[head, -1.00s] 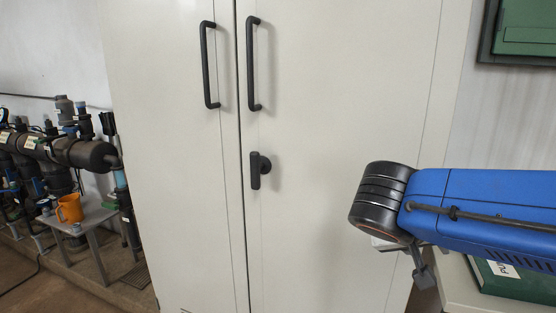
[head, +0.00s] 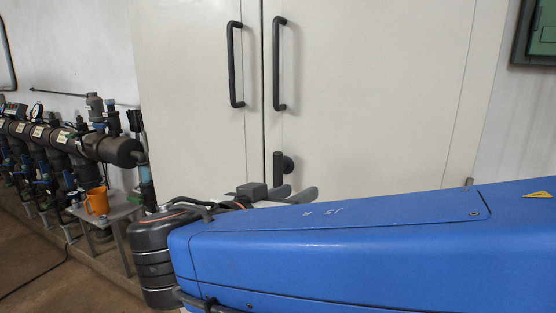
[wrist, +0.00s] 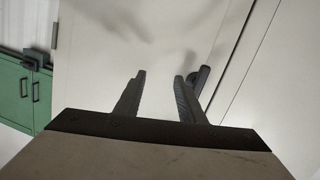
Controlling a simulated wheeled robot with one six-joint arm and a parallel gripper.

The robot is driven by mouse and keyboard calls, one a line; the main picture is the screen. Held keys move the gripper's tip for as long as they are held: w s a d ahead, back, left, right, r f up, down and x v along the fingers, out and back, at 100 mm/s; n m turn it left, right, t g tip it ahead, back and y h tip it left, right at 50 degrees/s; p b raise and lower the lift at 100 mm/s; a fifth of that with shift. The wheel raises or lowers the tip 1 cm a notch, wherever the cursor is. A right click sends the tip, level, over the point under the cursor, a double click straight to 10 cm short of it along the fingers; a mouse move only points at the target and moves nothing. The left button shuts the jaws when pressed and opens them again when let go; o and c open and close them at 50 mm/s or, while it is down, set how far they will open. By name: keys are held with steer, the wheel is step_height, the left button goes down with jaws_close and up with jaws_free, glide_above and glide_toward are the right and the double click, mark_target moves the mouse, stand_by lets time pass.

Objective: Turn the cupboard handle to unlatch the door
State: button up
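The cupboard (head: 370,90) is tall and off-white, with two closed doors meeting at a vertical seam. Its dark turning handle (head: 279,166) sits upright on the right door beside the seam; its lower end is hidden behind my arm in the head view. My gripper (head: 297,192) is just in front of and below the handle. In the wrist view my gripper (wrist: 160,75) is open, with nothing between its fingers. There the handle (wrist: 202,76) shows just beyond the right finger, partly hidden by it; I cannot tell whether they touch.
Two long dark pull bars (head: 279,65) stand above the handle. A green cabinet (wrist: 12,95) is at the wrist view's left edge. The door face around the handle is clear.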

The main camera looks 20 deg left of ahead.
steer(key=t+y, duration=0.2)
glide_toward(276, 160)
steer(key=w, duration=1.1)
steer(key=shift+d, duration=0.1)
jaws_close()
